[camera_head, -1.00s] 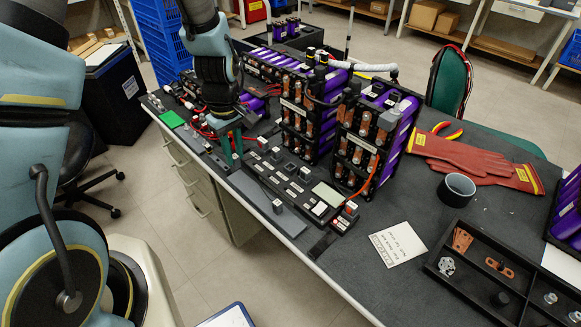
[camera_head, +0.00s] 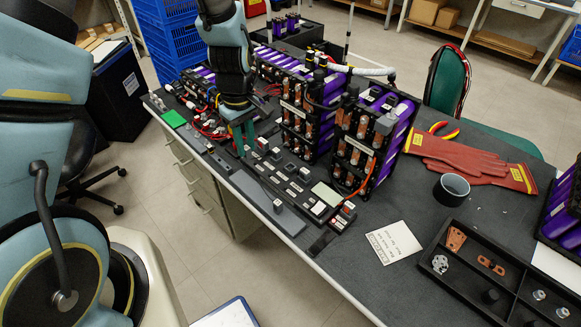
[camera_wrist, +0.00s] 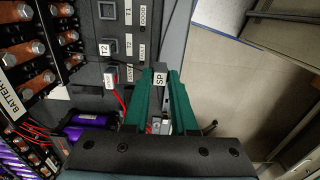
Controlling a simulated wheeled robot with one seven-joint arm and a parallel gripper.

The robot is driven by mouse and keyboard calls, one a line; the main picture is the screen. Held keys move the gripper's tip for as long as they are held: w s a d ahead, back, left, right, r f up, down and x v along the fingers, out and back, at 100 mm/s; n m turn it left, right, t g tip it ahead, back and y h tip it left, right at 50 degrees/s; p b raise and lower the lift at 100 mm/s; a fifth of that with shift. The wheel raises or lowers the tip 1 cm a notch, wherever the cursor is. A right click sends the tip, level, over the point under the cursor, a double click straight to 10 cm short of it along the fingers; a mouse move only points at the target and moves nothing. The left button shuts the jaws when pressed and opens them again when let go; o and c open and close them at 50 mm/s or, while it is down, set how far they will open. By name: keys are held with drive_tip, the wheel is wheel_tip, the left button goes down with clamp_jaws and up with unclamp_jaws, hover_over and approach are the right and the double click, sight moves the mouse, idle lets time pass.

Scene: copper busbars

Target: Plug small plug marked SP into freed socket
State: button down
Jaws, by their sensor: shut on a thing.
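My gripper (camera_wrist: 158,88) has green fingers, shut on a small grey plug marked SP (camera_wrist: 159,77) at their tips. In the head view my gripper (camera_head: 243,138) is over the left end of the dark connector board (camera_head: 284,183). The plug cannot be made out there. In the wrist view the board (camera_wrist: 124,30) lies ahead and left of the plug, with labels T1 and T2 and dark square blocks beside them. A pale connector with a red wire (camera_wrist: 112,78) is just left of the fingers. I cannot tell which socket is free, or whether the plug touches the board.
Battery modules with copper busbars (camera_head: 352,150) stand close behind the board. Red wires (camera_head: 208,127) lie left of my gripper. A grey flat plate (camera_head: 283,222) lies at the table's front edge. Red gloves (camera_head: 470,160), a black cup (camera_head: 452,190) and a parts tray (camera_head: 460,282) are at right.

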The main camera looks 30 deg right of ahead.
drive_tip(key=s+d+p, duration=0.1)
drive_tip(key=s+d, duration=0.3)
drive_tip(key=d, duration=0.6)
drive_tip(key=shift+s+p, duration=0.35)
drive_tip(key=shift+s, duration=0.05)
drive_tip(key=b, duration=0.4)
drive_tip(key=shift+f, duration=0.35)
drive_tip(key=shift+b, duration=0.9)
drive_tip(key=shift+f+b, duration=1.35)
drive_tip(key=shift+f, duration=0.3)
drive_tip(key=shift+f+b, duration=0.35)
drive_tip(key=shift+f, duration=0.35)
